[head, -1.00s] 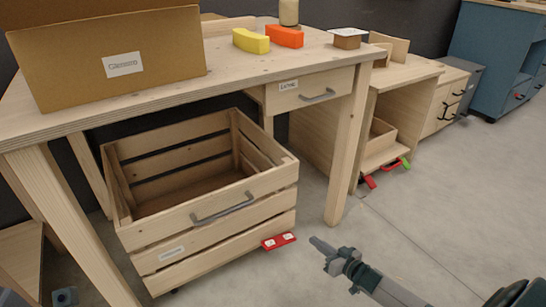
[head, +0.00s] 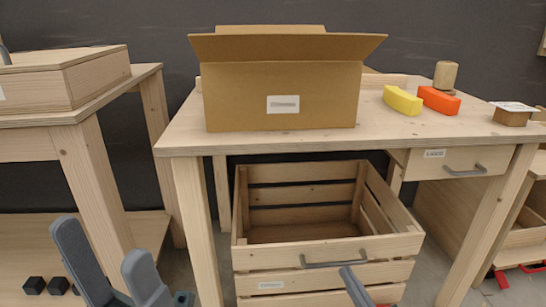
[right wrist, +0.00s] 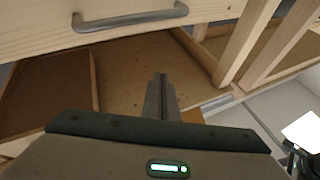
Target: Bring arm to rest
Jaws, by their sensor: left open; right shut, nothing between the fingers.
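My left gripper (head: 100,242) is at the lower left of the head view, its two grey fingers spread apart with nothing between them. My right gripper (head: 347,270) shows only as a grey tip at the bottom of the head view, in front of the slatted wooden crate (head: 330,251). In the right wrist view its fingers (right wrist: 160,78) are together and empty, below a grey drawer handle (right wrist: 130,19) and over a wooden surface. Whether they touch anything cannot be told.
A workbench (head: 180,140) bears an open cardboard box (head: 230,95), a yellow block (head: 402,101), an orange block (head: 439,101) and a wooden cylinder (head: 445,74). The crate stands under it. Another bench (head: 75,115) is at left, with small dark cubes (head: 34,285) low down.

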